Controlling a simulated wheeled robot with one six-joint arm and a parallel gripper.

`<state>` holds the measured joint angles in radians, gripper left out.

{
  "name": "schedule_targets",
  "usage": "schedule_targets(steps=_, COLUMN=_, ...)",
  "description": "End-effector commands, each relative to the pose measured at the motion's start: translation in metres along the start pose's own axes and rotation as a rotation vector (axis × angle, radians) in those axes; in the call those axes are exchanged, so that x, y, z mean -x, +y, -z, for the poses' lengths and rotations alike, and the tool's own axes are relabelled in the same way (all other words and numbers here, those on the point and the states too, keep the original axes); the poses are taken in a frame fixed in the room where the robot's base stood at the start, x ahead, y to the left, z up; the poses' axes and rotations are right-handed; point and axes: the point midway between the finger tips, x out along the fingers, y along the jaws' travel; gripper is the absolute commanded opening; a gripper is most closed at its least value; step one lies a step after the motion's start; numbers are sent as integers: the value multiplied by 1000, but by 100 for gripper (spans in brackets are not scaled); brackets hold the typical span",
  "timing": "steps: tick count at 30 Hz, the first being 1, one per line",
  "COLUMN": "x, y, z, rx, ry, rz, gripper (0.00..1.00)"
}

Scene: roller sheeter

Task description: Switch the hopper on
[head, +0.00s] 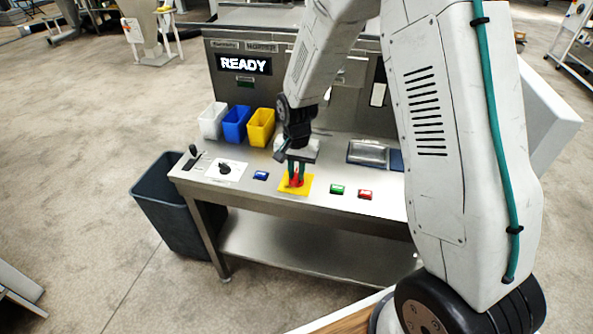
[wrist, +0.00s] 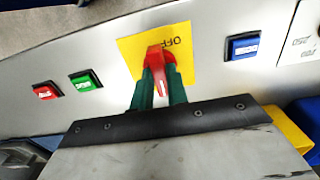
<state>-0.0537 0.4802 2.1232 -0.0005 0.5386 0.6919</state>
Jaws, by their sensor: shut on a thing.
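A red rotary switch handle (head: 296,182) stands on a yellow plate (head: 284,189) on the front panel of the metal machine. In the wrist view the red handle (wrist: 156,53) sits between my green fingers, and upside-down "OFF" lettering shows on the yellow plate (wrist: 184,65). My gripper (head: 297,173) comes down from above and is shut on the red handle; its fingers also show in the wrist view (wrist: 158,88). The fingers hide part of the handle, and I cannot tell its exact setting. The machine's display (head: 244,64) reads "READY".
A blue button (head: 261,175) and a black knob (head: 225,169) lie left of the switch. A green button (head: 337,189) and a red button (head: 366,195) lie right. White, blue and yellow bins (head: 261,128) stand behind. A dark waste bin (head: 165,200) stands left of the table.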

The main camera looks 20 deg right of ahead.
Motion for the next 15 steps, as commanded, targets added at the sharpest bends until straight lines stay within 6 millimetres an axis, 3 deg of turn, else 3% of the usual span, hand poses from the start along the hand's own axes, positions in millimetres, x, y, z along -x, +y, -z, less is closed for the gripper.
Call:
schedule_targets(steps=12, x=1, y=-1, z=1, rx=-8, ry=2, rz=2, gripper=0)
schedule_targets(steps=13, x=1, y=-1, z=1, rx=-7, ry=2, rz=2, gripper=24)
schedule_targets(steps=15, x=1, y=0, z=1, rx=-7, ry=2, rz=2, gripper=37)
